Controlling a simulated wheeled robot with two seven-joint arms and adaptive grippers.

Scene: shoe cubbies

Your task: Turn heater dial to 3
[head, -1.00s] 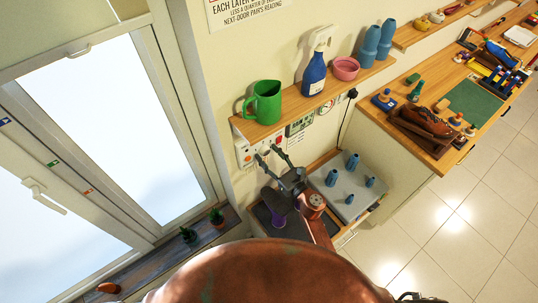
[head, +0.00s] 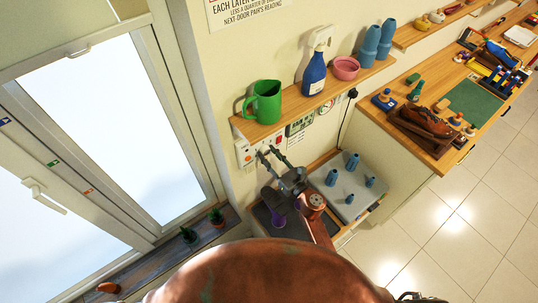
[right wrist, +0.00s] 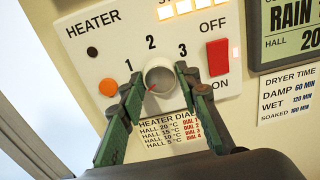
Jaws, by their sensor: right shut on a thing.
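The heater panel (right wrist: 100,70) is white, with the numbers 1, 2 and 3 arched over a round pale dial (right wrist: 160,74). A red mark shows on the dial's lower left part, away from the 3. My right gripper (right wrist: 158,78) has its two green fingers on either side of the dial, shut on it. In the head view my right gripper (head: 267,155) reaches the panel (head: 246,151) under the wooden shelf. My left gripper is not in view.
An orange button (right wrist: 108,87) and a red switch (right wrist: 218,57) flank the dial. A green jug (head: 264,103), blue spray bottle (head: 315,70) and pink bowl (head: 346,68) stand on the shelf (head: 290,118) above. A grey tray (head: 350,200) with blue pieces lies to the right.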

